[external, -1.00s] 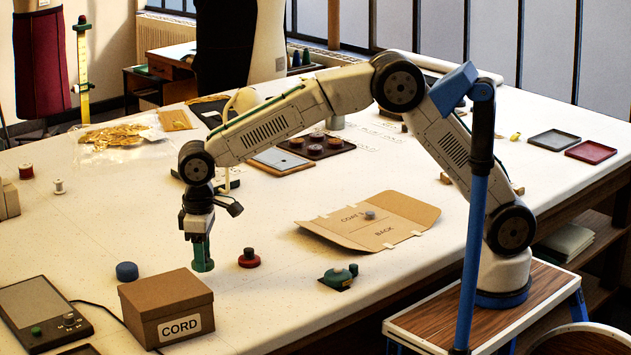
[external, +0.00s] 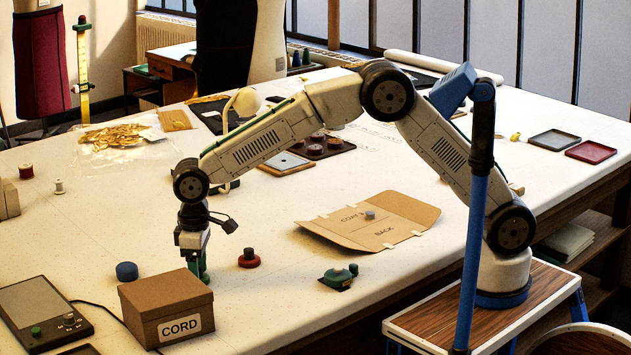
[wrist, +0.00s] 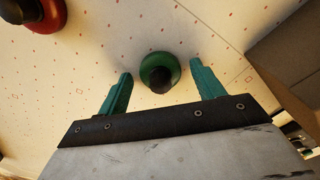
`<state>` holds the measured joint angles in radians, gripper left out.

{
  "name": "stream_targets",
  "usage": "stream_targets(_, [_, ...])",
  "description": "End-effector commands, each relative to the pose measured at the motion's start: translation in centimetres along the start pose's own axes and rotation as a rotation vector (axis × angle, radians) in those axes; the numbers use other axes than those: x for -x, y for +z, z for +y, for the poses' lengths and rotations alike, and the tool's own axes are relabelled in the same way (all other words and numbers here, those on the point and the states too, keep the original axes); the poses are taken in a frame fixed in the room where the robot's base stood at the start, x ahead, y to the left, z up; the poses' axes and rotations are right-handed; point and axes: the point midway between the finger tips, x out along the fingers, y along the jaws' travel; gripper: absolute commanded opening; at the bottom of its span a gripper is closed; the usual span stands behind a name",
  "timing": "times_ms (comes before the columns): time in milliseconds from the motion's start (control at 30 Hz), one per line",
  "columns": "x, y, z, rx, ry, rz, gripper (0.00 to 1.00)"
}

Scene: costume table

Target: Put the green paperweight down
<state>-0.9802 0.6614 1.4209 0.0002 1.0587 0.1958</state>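The green paperweight (wrist: 157,66), round with a dark knob, is between my gripper's two teal fingers in the wrist view. It appears to stand on the pale table (wrist: 110,45). My gripper (wrist: 160,68) is open, with a gap showing on each side of the paperweight. In the external view my gripper (external: 198,268) points down, low behind the cardboard cord box. The box hides the fingertips' lower part and most of the paperweight there.
The cord box (external: 165,305) stands close in front of my gripper. A red paperweight (external: 249,258) is to the right, and a blue round thing (external: 127,271) to the left. A green object with a dark knob (external: 338,277) lies farther right. Open table lies behind.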

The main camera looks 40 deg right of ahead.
Motion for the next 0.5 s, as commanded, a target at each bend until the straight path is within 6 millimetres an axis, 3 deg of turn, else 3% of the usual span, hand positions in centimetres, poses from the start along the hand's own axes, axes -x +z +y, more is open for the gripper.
stream_targets(267, [0.6,0.0,0.0,0.000,0.000,0.002,0.67])
stream_targets(500, [4.8,-0.1,0.0,0.000,-0.001,0.004,0.67])
